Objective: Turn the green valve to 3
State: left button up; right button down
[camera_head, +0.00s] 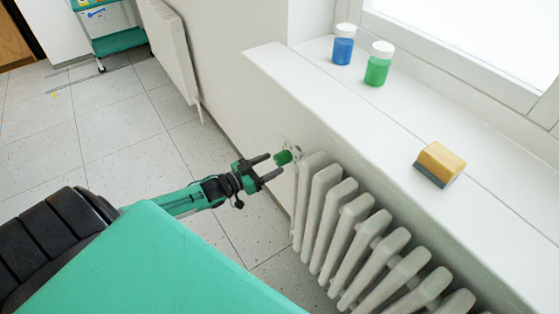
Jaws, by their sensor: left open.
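The numbers on the valve are too small to read. My right gripper is not in view.
A white windowsill (330,88) runs above the radiator. On it stand a blue jar (343,48), a green jar (377,68) and a yellow sponge (440,163). A green cart (118,40) stands far back left. The tiled floor (125,150) at left is clear.

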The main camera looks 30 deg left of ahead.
aim_at(276, 162)
pick_arm(q)
jog(key=shift+x, duration=2.1)
jog(key=shift+c, duration=0.2)
jog(key=c, duration=0.9)
